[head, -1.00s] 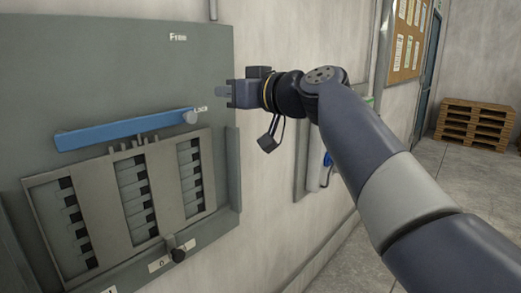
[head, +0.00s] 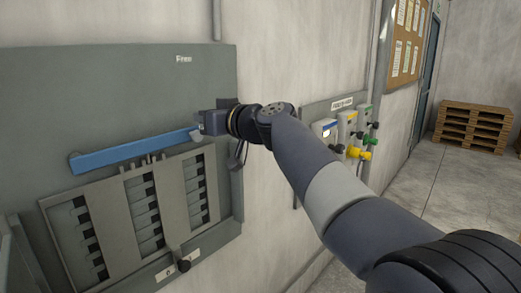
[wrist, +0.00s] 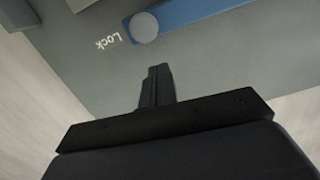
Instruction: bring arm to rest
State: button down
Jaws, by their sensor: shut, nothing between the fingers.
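My gripper (head: 203,124) is at the right end of the blue bar on the grey wall panel in the head view, where its fingertips are hard to make out. In the wrist view my gripper (wrist: 157,72) has its fingers together with nothing between them. They point at the grey panel, just short of the round grey knob (wrist: 144,28) at the end of the blue bar (wrist: 195,10). The word "Lock" is printed beside that knob. Whether the fingers touch the panel cannot be told.
Right of my arm, a wall board holds several coloured devices (head: 350,130). Wooden pallets (head: 474,122) stand on open floor (head: 450,185) at the far right.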

jog(key=s+a+r+n+p, duration=0.1)
jog(key=s+r+n+p, duration=0.1)
jog(key=r+p, duration=0.4)
jog(key=s+a+r+n+p, duration=0.2)
jog(key=r+p, duration=0.3)
jog(key=p, duration=0.3)
jog(key=shift+a+r+n+t, duration=0.2)
jog(key=shift+r+n+t, duration=0.15)
jog(key=shift+n, duration=0.35)
